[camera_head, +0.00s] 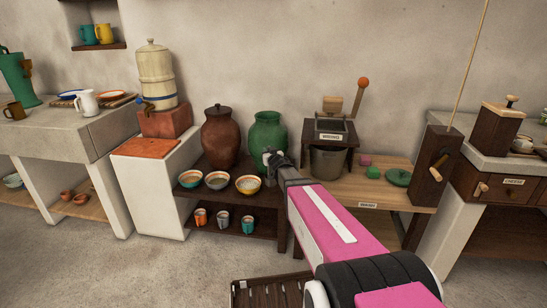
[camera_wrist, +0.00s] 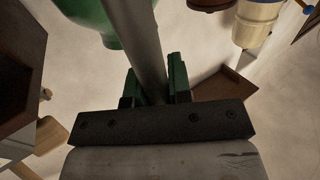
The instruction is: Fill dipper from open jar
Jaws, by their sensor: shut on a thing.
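A green jar (camera_head: 267,133) without a lid stands on the dark low bench, and part of it shows in the wrist view (camera_wrist: 88,18). A brown jar (camera_head: 221,140) with a lid stands to its left. My gripper (camera_head: 273,160) is in front of the green jar's lower body in the head view. In the wrist view my gripper (camera_wrist: 154,80) is shut on a grey rod (camera_wrist: 143,40), which looks like the dipper's handle. The rod runs out of the top of that view. I cannot see the dipper's cup clearly or the inside of the jar.
Several bowls (camera_head: 218,180) stand along the bench's front edge, with cups (camera_head: 223,218) on its lower shelf. A wooden grinder (camera_head: 331,135) is right of the green jar. A cream dispenser (camera_head: 156,75) stands left. A slatted crate (camera_head: 270,290) is on the floor.

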